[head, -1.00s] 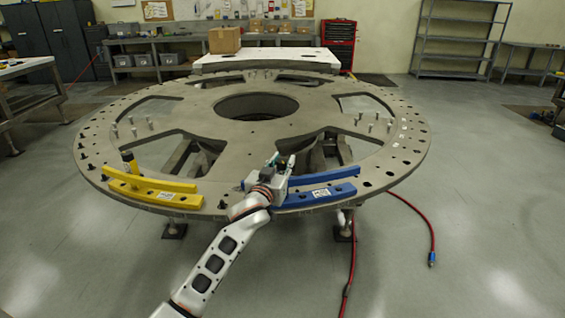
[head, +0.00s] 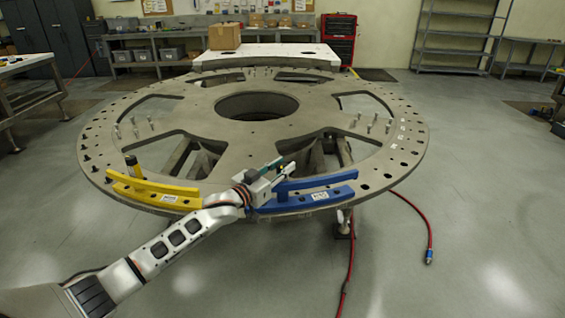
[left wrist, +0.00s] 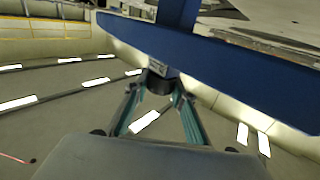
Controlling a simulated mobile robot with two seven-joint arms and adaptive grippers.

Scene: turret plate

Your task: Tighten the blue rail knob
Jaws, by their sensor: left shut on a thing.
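The blue rail (head: 310,201) is a curved two-bar piece on the near edge of the turret plate (head: 225,185), and a blue bar crosses the left wrist view (left wrist: 225,68). My left gripper (head: 284,168) is at the left end of the blue rail. In the left wrist view my gripper (left wrist: 157,95) has its teal fingers closed on the sides of a small dark knob (left wrist: 157,82) next to the blue bar. In the head view the knob is hidden or too small to make out. My right gripper is not in view.
A yellow rail (head: 152,192) with a yellow and black upright piece (head: 132,168) lies left on the plate. Several short pins stand on the plate. A red hose (head: 350,270) lies on the floor at right. A cardboard box (head: 224,36) stands behind.

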